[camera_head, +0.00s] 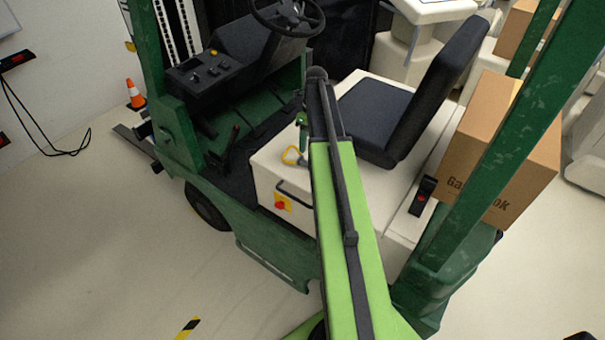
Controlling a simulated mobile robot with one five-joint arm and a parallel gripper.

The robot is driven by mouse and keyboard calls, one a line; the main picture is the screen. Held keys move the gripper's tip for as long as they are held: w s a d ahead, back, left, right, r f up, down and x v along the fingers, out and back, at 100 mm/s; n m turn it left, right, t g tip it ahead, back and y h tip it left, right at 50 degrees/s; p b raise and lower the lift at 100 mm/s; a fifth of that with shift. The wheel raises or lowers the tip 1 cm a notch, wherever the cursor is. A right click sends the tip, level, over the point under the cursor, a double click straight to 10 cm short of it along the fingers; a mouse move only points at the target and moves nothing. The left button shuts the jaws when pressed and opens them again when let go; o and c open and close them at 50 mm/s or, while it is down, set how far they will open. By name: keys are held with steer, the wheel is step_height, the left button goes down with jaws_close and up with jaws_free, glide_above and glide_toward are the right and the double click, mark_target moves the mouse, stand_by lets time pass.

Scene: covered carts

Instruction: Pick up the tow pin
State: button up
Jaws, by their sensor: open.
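My gripper (302,136) hangs down just left of the arm, open, close above the loop. The arm hides part of the gripper and the cover to the right. I cannot tell whether the gripper touches the loop, and any shaft of the pin is hidden.
The green forklift (275,255) surrounds the cover. The black seat (380,115) is close on the right, the steering wheel (287,15) at the top. A green post (490,150) and a cardboard box (500,145) stand right. An orange cone (135,95) stands left; the floor there is mostly clear.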

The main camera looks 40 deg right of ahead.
mark_target(304, 161)
steer(key=f+b, duration=0.2)
steer(key=f, duration=0.1)
steer(key=a+f+b, duration=0.1)
steer(key=f+b, duration=0.4)
steer(key=shift+a+f, duration=0.2)
steer(key=shift+f, duration=0.15)
steer(key=shift+r, duration=0.2)
jaws_close()
stand_by(0.8)
